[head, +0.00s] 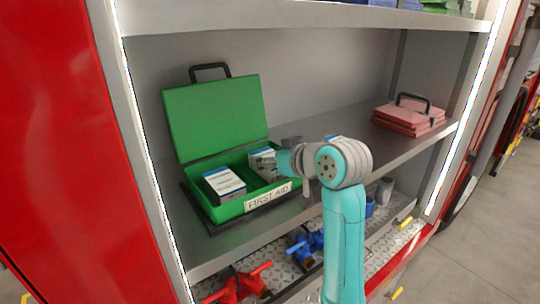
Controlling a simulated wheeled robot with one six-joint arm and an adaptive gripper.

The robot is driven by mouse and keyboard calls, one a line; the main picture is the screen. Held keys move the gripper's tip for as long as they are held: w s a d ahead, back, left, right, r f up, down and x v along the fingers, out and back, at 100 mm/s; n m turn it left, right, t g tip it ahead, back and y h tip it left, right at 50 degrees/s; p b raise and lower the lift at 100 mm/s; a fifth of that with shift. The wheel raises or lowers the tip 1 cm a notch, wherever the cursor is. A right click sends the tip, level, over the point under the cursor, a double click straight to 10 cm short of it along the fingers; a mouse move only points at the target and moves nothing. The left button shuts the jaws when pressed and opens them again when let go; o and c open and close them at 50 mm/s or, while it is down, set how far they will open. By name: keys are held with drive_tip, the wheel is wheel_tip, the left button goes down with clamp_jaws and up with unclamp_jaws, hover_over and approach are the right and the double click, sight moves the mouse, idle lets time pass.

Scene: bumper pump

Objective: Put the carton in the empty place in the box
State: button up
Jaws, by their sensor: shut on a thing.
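The open green first aid box (232,211) stands on the shelf with its lid raised at the back. One white and blue carton (224,184) sits in its left part. A second white and blue carton (263,164) is over or in the right part, looking slightly tilted. My gripper (279,160) is at this carton's right side and is shut on it. My wrist hides much of the gripper and the box's right end. I cannot tell if the held carton touches the box floor.
A small blue and white item (333,137) shows behind my wrist on the shelf. Pink cases (409,116) with a black handle lie at the shelf's right. Red fittings (238,285) and blue fittings (304,246) are on the lower level. The shelf between is partly clear.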

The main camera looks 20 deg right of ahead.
drive_tip(key=shift+f, duration=0.25)
drive_tip(key=o, duration=1.2)
drive_tip(key=shift+f, duration=0.1)
drive_tip(key=shift+r, duration=0.35)
drive_tip(key=v, duration=1.2)
drive_tip(key=shift+r, duration=0.4)
